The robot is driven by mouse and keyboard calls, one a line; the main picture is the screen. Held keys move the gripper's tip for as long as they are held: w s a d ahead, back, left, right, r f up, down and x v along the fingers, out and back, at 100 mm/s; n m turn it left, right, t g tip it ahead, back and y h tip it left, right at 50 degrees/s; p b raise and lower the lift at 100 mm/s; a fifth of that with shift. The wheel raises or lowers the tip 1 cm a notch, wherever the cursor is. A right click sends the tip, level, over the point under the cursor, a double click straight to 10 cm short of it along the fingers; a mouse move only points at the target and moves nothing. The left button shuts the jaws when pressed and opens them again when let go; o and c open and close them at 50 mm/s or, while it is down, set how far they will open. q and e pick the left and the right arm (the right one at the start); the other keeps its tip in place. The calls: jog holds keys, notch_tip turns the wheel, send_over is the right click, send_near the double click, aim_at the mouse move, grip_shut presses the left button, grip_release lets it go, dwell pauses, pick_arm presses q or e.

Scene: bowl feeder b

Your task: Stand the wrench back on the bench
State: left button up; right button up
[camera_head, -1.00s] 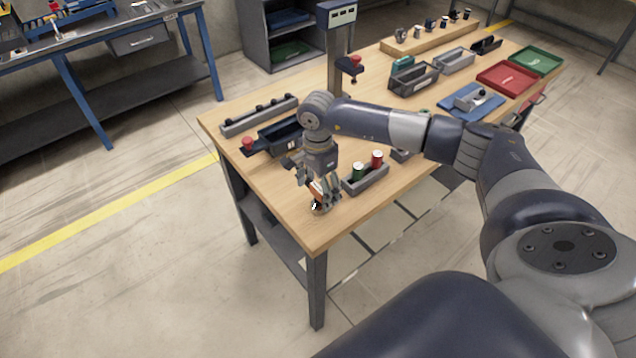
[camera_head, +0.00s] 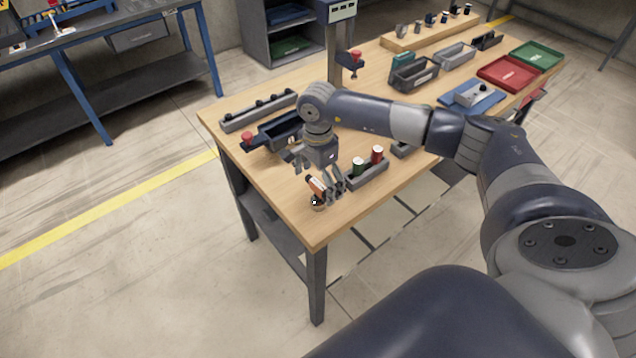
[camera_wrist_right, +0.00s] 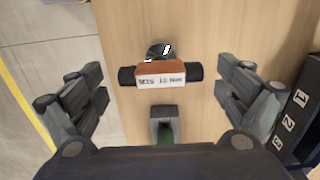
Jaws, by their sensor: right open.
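The wrench (camera_head: 316,186), an orange-and-black piece, is near the front corner of the wooden bench (camera_head: 330,230). In the right wrist view its black bar with a lettered orange band (camera_wrist_right: 162,75) lies crosswise, with a round dark part with white marks beyond it. I cannot tell whether its lower end rests fully on the bench. My right gripper (camera_head: 318,176) is open above it. In the wrist view the fingers (camera_wrist_right: 160,97) are spread left and right of the wrench, apart from it. My left gripper is not in view.
A grey bin (camera_head: 368,176) with green and red cans stands close right of the wrench. A black numbered bin (camera_wrist_right: 296,125) is at the wrist view's right edge. Red (camera_head: 507,74) and green (camera_head: 537,57) trays lie farther back. Bare wood surrounds the bench's front corner.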

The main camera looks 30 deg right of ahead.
notch_tip(320, 180, up, 11)
jog(key=b, duration=0.3)
jog(key=shift+r, duration=0.15)
jog(key=shift+a, duration=0.1)
